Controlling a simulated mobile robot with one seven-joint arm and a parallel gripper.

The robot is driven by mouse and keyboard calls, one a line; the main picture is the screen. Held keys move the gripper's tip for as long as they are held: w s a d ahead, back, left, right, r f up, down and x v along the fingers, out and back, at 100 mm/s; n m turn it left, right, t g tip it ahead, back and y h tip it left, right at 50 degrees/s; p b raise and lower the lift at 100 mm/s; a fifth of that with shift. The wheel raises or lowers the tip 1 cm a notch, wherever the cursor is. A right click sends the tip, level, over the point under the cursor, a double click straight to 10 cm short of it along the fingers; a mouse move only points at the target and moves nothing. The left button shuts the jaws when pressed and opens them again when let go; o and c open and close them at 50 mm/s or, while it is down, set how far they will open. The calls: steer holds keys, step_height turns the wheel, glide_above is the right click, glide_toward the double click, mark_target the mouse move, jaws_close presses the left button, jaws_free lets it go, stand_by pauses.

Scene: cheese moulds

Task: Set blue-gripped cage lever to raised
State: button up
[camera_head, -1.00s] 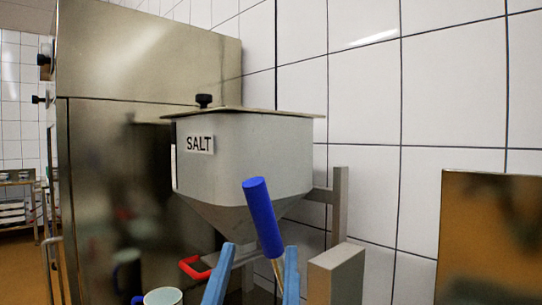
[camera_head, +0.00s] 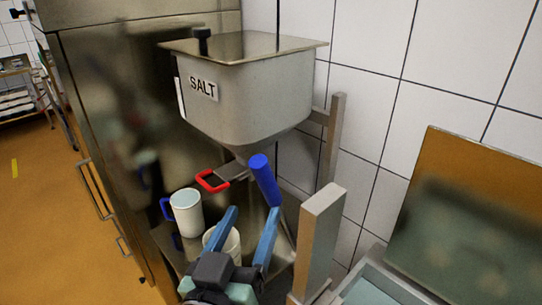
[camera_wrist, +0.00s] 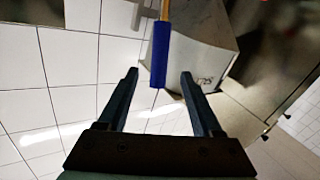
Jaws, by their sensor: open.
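The blue grip (camera_head: 264,180) of the cage lever is a plain cylinder in front of the salt hopper's lower part, leaning with its upper end to the left in the head view. It also shows in the wrist view (camera_wrist: 159,58), on a thin pale rod. My gripper (camera_head: 253,212) is open, its two blue-grey fingers rising below the grip. In the wrist view, my gripper (camera_wrist: 159,75) has the grip's end between its fingertips, with a gap on each side. The lever's lower end and pivot are hidden in the head view.
The steel hopper (camera_head: 255,95) marked SALT, with a red-handled slide (camera_head: 212,181), stands behind the grip. A white mug (camera_head: 187,215) and another white cup (camera_head: 230,246) stand below. A grey post (camera_head: 318,235) rises close to the right of my gripper.

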mark_target(269, 175)
steer(key=p+x, duration=0.3)
steer(key=x, duration=0.8)
steer(key=shift+r+p, duration=0.1)
steer(key=shift+p, duration=0.25)
steer(key=shift+w+d, duration=0.2)
steer(key=shift+w, duration=0.5)
jaws_close()
